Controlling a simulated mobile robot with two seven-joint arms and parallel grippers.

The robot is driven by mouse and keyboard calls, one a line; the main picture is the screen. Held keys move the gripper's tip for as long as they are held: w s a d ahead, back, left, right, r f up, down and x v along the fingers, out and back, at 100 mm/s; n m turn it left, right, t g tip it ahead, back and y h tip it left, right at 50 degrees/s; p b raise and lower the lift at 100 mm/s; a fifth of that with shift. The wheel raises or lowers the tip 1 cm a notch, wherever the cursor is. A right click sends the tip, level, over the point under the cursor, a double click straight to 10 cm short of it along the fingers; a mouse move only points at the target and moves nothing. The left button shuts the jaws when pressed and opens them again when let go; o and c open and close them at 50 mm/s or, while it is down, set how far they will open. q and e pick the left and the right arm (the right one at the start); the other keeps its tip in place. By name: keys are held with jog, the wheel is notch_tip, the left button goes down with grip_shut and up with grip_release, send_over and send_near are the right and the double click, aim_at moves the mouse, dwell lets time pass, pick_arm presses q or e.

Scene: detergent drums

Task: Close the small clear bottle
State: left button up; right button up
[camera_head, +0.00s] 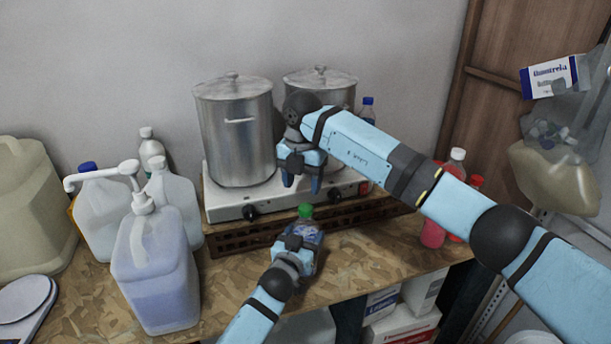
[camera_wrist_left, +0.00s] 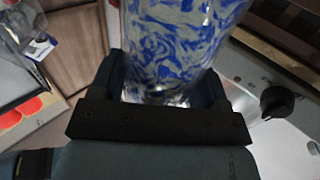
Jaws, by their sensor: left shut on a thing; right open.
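The small clear bottle (camera_head: 306,228) has blue markings and a green cap (camera_head: 305,210) at its top. I cannot tell whether the cap is screwed down. My left gripper (camera_head: 304,249) is shut on the bottle's body and holds it roughly upright in front of the stove. In the left wrist view the bottle (camera_wrist_left: 178,40) fills the space between the fingers, with its cap out of view. My right gripper (camera_head: 301,183) is open and empty, pointing down, above and slightly behind the green cap, apart from it.
Two steel pots (camera_head: 238,140) stand on a white stove (camera_head: 235,200) just behind. A pump jug (camera_head: 155,265) and other jugs stand to the left. Red-capped bottles (camera_head: 433,232) stand at right. The wooden table (camera_head: 340,275) is clear around the left gripper.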

aim_at(306, 207)
jog(key=n, duration=0.7)
jog(key=shift+r, duration=0.25)
jog(key=n, duration=0.6)
jog(key=shift+d+r+n, duration=0.1)
jog(key=shift+r+n, duration=0.1)
jog(key=shift+n, duration=0.2)
jog(key=n, duration=0.6)
jog(key=shift+s+d+r, duration=0.1)
jog(key=shift+r, duration=0.05)
jog(key=n, duration=0.6)
jog(key=shift+d+r, duration=0.1)
jog(key=shift+d, duration=0.05)
jog(key=shift+f, duration=4)
jog(key=c, duration=1)
jog(key=shift+o, duration=0.2)
